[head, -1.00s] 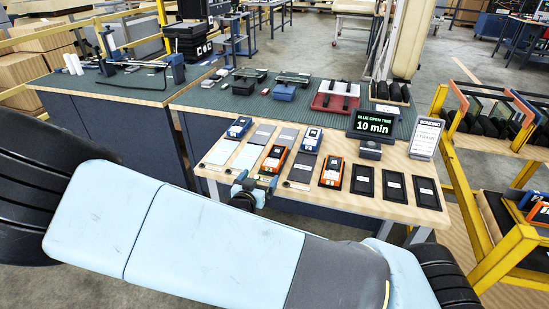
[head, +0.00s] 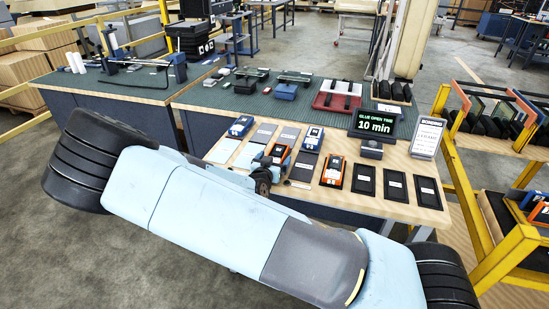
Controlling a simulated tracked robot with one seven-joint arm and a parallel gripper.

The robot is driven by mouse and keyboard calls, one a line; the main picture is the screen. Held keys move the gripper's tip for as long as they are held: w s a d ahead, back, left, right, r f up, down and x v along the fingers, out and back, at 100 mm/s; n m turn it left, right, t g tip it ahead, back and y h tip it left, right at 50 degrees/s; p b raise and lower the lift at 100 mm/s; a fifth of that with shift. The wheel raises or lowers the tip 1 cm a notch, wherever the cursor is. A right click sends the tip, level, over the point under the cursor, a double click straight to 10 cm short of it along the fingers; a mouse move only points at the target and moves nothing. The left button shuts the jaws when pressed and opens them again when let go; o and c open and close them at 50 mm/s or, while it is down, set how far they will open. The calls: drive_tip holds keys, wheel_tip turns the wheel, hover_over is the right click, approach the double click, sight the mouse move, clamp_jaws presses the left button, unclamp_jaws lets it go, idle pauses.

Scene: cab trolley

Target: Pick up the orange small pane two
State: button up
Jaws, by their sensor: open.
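Two orange-and-dark small panes with white labels lie on the light wooden bench top. One orange pane (head: 280,152) is left of the middle, and the other orange pane (head: 333,171) is further right. I cannot tell from a number which is pane two. My gripper (head: 268,170) is at the near end of the left orange pane, low over the bench, and covers part of it. Its jaws are open, with nothing seen held. My arm hides the bench's near left edge. Whether the fingers touch the pane cannot be told.
Two blue panes (head: 240,127) (head: 313,138) lie near the orange ones, with flat grey plates between. Black trays (head: 365,181) lie to the right. A glue-time display (head: 375,124) and a sign (head: 427,137) stand behind. A yellow rack (head: 505,258) is at the right.

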drive_tip(key=shift+w+d, duration=0.1)
drive_tip(key=shift+w, duration=0.2)
drive_tip(key=c, duration=1.2)
